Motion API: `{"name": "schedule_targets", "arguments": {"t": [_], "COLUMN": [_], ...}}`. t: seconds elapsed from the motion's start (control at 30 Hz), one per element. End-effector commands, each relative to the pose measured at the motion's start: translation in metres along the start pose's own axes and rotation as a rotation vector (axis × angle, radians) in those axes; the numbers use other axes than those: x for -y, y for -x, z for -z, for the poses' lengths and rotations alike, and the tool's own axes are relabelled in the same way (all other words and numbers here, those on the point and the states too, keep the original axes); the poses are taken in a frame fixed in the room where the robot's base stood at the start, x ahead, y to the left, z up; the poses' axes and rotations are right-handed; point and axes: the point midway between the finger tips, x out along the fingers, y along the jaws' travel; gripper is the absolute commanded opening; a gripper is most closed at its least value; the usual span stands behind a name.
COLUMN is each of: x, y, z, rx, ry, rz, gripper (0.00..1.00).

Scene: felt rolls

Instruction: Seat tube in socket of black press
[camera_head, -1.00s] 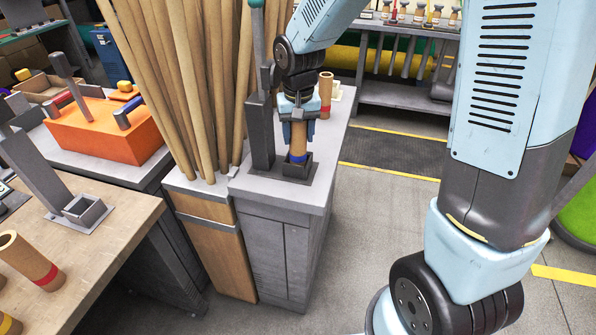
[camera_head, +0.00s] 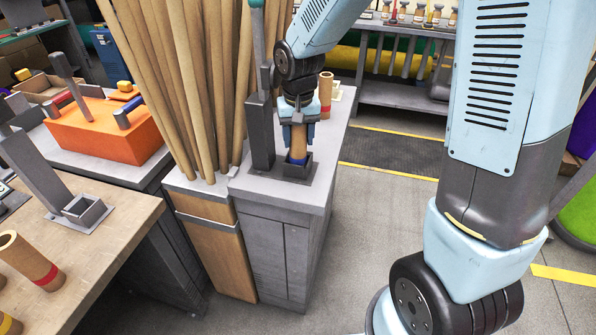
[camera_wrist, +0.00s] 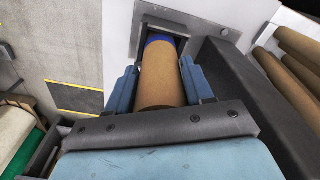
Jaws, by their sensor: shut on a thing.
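The tube (camera_head: 299,142) is brown cardboard with a blue band near its lower end. My gripper (camera_head: 298,133) is shut on it from above and holds it close to upright. The tube's blue lower end is at the square socket (camera_head: 290,170) of the black press (camera_head: 261,135), partly behind the near wall. In the wrist view the tube (camera_wrist: 160,78) lies between the blue fingers of my gripper (camera_wrist: 160,85), and its blue end reaches inside the socket walls (camera_wrist: 148,20). Whether it rests on the socket floor is hidden.
Another tube with a red band (camera_head: 325,98) stands behind on the same grey cabinet (camera_head: 240,187). Long cardboard rolls (camera_head: 190,80) lean close on the left. A second socket (camera_head: 85,211) and another tube (camera_head: 28,260) are on the wooden bench at left. Open floor lies right.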

Motion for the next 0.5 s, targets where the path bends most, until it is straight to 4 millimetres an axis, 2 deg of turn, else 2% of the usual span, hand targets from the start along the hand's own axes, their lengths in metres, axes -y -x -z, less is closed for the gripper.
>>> {"name": "schedule_targets", "arguments": {"t": [0.5], "x": [0.0001], "y": [-0.0051], "z": [-0.0003], "rx": [0.000], "ry": [0.000], "rz": [0.000], "gripper": [0.12]}}
